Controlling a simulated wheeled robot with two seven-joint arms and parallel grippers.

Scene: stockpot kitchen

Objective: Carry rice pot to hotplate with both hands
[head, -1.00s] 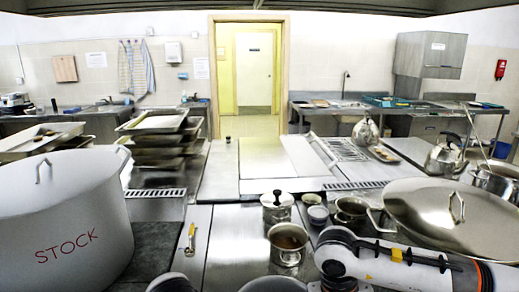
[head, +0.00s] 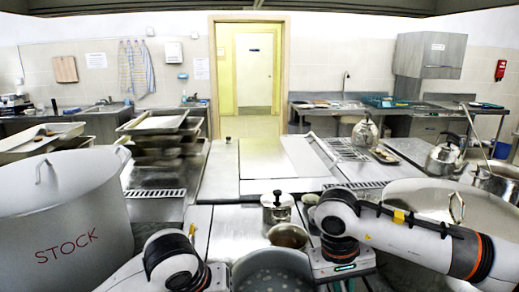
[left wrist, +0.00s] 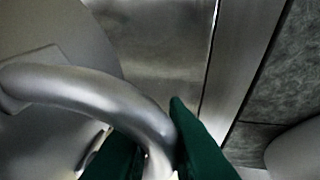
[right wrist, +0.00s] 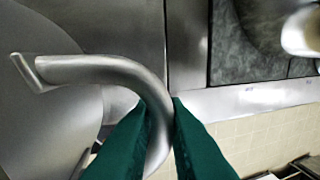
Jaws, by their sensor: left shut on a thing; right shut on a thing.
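The rice pot (head: 272,258) is a grey pot at the bottom centre of the head view, its near part cut off. Its dark inside shows small pale dots. My left gripper (left wrist: 160,150) has green fingers shut on one loop handle (left wrist: 95,85), with the pot wall (left wrist: 45,35) beside it. My right gripper (right wrist: 158,125) is shut on the opposite loop handle (right wrist: 90,68). Both fingertips are hard to see in the head view. A flat steel top (head: 268,160) lies ahead in the middle; I cannot tell which surface is the hotplate.
A large pot marked STOCK (head: 65,205) stands at the left. A small lidded pot (head: 277,208) and an open pot (head: 288,236) stand just beyond the rice pot. A wide lidded pan (head: 430,198) is at the right, partly behind my right arm. Kettles (head: 443,155) stand farther back.

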